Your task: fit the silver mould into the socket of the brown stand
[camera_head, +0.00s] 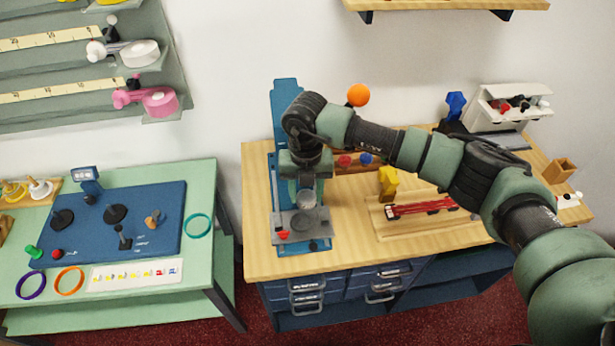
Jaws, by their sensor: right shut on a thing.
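My right gripper (305,182) points down over the grey base of a blue press and is shut on a small round silver thing, which looks like the silver mould (306,199). The mould is just below the fingers, in front of the press column; whether it touches the base below cannot be told. A small brown block-like stand (559,171) is at the right end of the wooden table, well apart from the gripper. Its socket is not clear at this size. My left gripper is not in view.
The grey press base (318,222) has a dark round recess and a red knob (283,235). A yellow clamp (388,182) and a wooden tray (430,236) with a red item lie to the right. My right arm spans the table.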

